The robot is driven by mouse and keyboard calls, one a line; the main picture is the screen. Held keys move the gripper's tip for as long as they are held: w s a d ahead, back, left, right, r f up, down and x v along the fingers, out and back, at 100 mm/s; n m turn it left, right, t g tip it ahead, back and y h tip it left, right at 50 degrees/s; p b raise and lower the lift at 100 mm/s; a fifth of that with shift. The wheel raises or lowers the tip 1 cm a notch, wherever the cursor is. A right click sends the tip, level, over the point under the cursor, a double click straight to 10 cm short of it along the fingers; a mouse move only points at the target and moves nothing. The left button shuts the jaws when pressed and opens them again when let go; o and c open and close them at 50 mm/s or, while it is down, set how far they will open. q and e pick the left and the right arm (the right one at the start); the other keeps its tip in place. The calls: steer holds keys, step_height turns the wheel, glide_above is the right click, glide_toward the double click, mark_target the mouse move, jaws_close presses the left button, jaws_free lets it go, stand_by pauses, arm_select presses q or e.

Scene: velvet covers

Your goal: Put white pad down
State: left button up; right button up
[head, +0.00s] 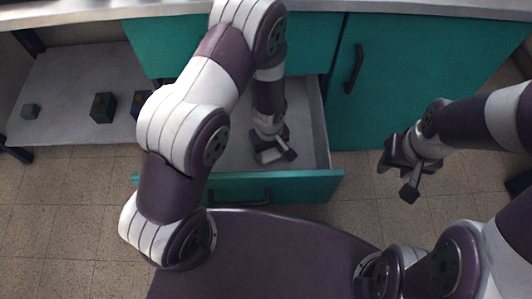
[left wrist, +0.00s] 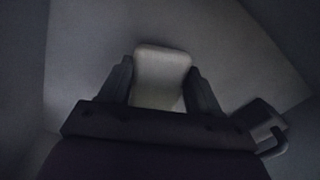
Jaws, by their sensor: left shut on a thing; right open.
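The white pad (left wrist: 163,72) is a pale rounded block between the two fingers of my left gripper (left wrist: 162,85) in the left wrist view. My left gripper (head: 271,155) is shut on the pad, down inside the open drawer (head: 314,140). The pad also shows in the head view (head: 268,156), low over or on the drawer floor; I cannot tell whether it touches. My right gripper (head: 396,179) is open and empty, outside the drawer at the right, above the tiled floor.
The drawer's teal front (head: 310,186) with a dark handle stands pulled out toward me. In the left wrist view a dark object (left wrist: 262,122) lies right of my gripper. A shelf (head: 75,90) at the left holds a green cube (head: 103,107) and other small blocks. A teal cabinet door (head: 425,75) is closed.

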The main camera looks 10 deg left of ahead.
arm_select(q)
step_height(320, 180, down, 3)
steer(key=shift+f+b, duration=0.1)
steer(key=shift+b, duration=0.5)
steer(key=o, duration=1)
step_height(320, 180, up, 14)
steer(key=p, duration=0.6)
step_height(320, 180, up, 9)
steer(key=m+t, duration=0.1)
steer(key=m, duration=0.3)
glide_above(268, 152)
steer(key=s+a, duration=0.2)
steer(key=a, duration=0.3)
steer(key=s+a+r+m, duration=0.2)
steer(key=s+r, duration=0.1)
steer(key=s+a+r+m, duration=0.1)
steer(key=s+m, duration=0.1)
steer(key=shift+s+r, duration=0.1)
steer(key=shift+r, duration=0.25)
